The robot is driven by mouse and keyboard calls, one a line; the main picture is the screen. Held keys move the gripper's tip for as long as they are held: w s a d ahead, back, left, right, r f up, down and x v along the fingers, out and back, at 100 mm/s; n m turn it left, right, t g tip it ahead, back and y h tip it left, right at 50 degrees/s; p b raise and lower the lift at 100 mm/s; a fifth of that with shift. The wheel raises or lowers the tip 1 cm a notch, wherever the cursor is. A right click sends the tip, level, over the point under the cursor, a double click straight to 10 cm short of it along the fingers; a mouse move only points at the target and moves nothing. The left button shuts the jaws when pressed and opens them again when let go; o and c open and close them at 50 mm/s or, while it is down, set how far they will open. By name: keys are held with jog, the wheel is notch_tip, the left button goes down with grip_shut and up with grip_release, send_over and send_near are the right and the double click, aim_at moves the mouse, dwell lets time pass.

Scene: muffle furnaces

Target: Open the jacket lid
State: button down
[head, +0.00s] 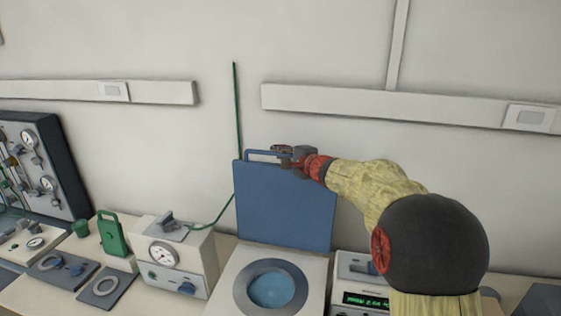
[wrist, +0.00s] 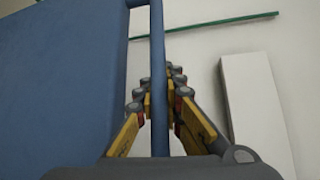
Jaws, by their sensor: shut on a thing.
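The blue jacket lid (head: 285,205) stands upright at the back edge of a white housing (head: 225,280), with its handle bar (head: 262,152) at the top. The round opening (head: 271,290) in the housing's top is uncovered. My gripper (head: 290,155) is at the top of the lid, at the right part of the handle. In the wrist view the lid (wrist: 60,80) fills the left side. The handle bar (wrist: 158,70) runs between the two fingers of my gripper (wrist: 158,100), which are shut on it. The lid's hinge is not clearly visible.
A white unit with a dial (head: 180,255) stands left of the housing, and an instrument with a green display (head: 365,298) stands right. A thin green line (head: 237,110) rises behind the lid. A wall duct (head: 390,105) runs behind my arm.

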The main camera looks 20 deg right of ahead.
jog(key=shift+s+a+f+b, duration=0.1)
jog(key=shift+s+a+b, duration=0.3)
jog(key=shift+b, duration=0.4)
jog(key=shift+s+a+f+b, duration=0.15)
jog(key=shift+s+b, duration=0.3)
jog(key=shift+b, duration=0.35)
jog(key=shift+r, duration=0.15)
jog(key=c, duration=2.2)
grip_release()
jog(key=shift+o, duration=0.3)
jog(key=shift+r, duration=0.1)
jog(key=v, duration=1.2)
jog(key=shift+f, duration=0.2)
